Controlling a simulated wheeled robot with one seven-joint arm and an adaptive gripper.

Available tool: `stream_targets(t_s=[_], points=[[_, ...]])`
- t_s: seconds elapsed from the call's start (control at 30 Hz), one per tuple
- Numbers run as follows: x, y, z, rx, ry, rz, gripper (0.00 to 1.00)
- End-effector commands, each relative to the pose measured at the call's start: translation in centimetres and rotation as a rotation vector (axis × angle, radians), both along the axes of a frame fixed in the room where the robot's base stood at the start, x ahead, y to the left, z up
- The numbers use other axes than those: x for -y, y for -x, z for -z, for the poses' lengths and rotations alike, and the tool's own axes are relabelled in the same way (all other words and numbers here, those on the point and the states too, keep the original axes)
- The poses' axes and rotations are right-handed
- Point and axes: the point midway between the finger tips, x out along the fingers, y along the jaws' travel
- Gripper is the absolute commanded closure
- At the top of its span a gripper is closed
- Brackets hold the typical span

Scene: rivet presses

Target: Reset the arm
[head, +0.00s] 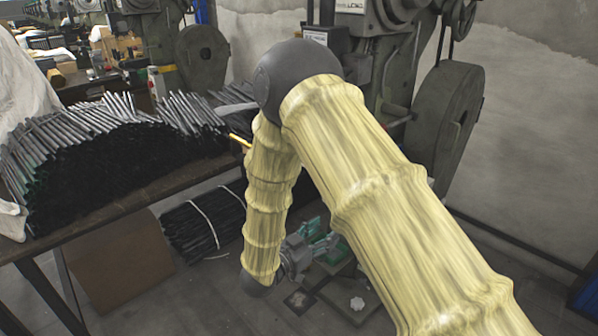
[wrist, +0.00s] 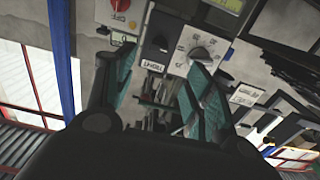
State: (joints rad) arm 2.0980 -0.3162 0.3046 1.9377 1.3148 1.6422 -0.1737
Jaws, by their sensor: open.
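My gripper (head: 320,238) shows low in the middle of the head view, beyond my bent arm in its pale yellow cover. Its teal fingers point away from me, and my arm hides part of it. In the wrist view my gripper (wrist: 163,75) has its two teal fingers spread apart with nothing held between them. I cannot tell whether the fingers touch the panel.
A workbench (head: 120,202) with a big pile of dark rods (head: 100,150) stands at the left. A bundle of rods (head: 203,222) and a brown box (head: 120,262) are below it. A green press with a large wheel (head: 445,125) stands behind my arm. Floor shows at lower left.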

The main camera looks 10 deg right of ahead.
Motion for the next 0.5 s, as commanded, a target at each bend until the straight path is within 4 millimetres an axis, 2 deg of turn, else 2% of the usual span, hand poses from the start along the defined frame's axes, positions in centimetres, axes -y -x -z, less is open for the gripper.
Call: stream_targets(t_s=[0.13, 0.27, 0.37, 0.5], points=[[1.1, 0.1, 1.3, -0.049, -0.021, -0.045, 0.46], [3.2, 1.1, 4.9, -0.174, -0.079, -0.152, 0.46], [4.8, 3.0, 8.6, -0.31, -0.145, -0.248, 0.46], [6.5, 7.6, 13.7, -0.519, -0.249, -0.371, 0.46]])
